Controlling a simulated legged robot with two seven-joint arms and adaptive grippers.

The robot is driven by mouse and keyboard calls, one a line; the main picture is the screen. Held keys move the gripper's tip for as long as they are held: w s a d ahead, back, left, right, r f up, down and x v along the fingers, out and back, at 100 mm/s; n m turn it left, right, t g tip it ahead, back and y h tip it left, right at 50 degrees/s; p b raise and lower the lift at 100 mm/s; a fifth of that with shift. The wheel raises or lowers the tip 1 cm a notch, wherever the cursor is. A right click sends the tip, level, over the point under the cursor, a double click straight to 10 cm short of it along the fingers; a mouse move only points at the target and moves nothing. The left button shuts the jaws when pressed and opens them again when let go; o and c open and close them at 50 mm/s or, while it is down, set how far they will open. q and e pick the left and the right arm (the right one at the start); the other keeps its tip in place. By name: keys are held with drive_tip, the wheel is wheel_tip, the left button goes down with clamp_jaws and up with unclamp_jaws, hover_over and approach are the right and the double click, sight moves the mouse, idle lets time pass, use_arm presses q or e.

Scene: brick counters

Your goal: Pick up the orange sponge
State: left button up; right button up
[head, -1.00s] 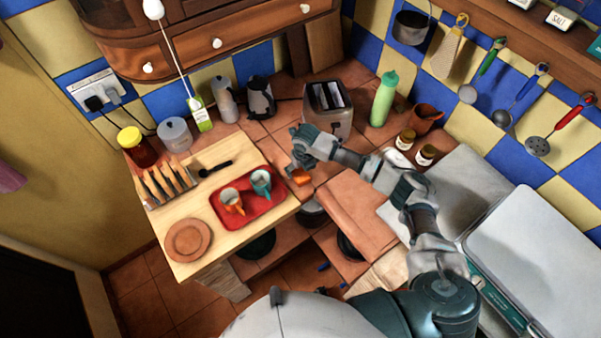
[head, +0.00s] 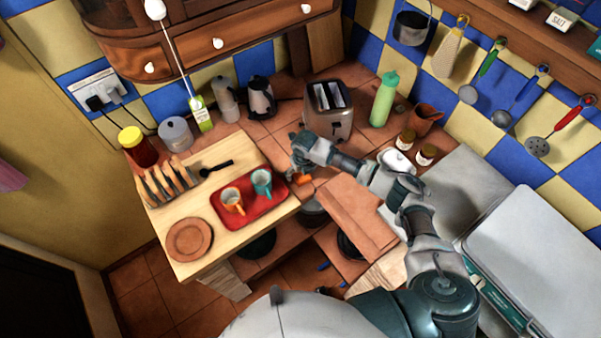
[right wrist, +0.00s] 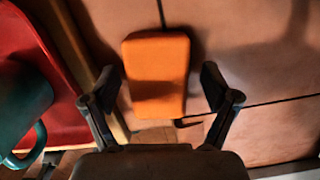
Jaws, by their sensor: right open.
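The orange sponge (right wrist: 157,75) lies on the terracotta tiled counter in the right wrist view, between and just beyond my open fingers. It also shows in the head view (head: 305,180), partly hidden by my right gripper. My right gripper (head: 299,166) is above the sponge, pointing down. In the right wrist view its two fingers (right wrist: 160,92) are spread on either side of the sponge, and I see no grip on it. My left gripper is not in view.
A red tray (head: 262,215) with an orange-handled cup (head: 232,201) and a teal cup (head: 261,183) is close to the left of the sponge. A toaster (head: 329,112) stands behind my gripper. The counter's front edge is near the sponge.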

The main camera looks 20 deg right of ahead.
drive_tip(key=shift+a, duration=0.1)
drive_tip(key=c, duration=1)
drive_tip(key=shift+r, duration=0.3)
wheel_tip(320, 180, up, 3)
drive_tip(key=shift+r+b, duration=0.2)
drive_tip(key=shift+b, duration=0.1)
drive_tip(key=s, duration=0.5)
drive_tip(key=s+a+r, duration=0.1)
drive_tip(key=s, duration=0.4)
drive_tip(key=s+a, duration=0.1)
drive_tip(key=s, duration=0.4)
drive_tip(key=shift+s+a+r, duration=0.25)
drive_tip(key=shift+s, duration=0.15)
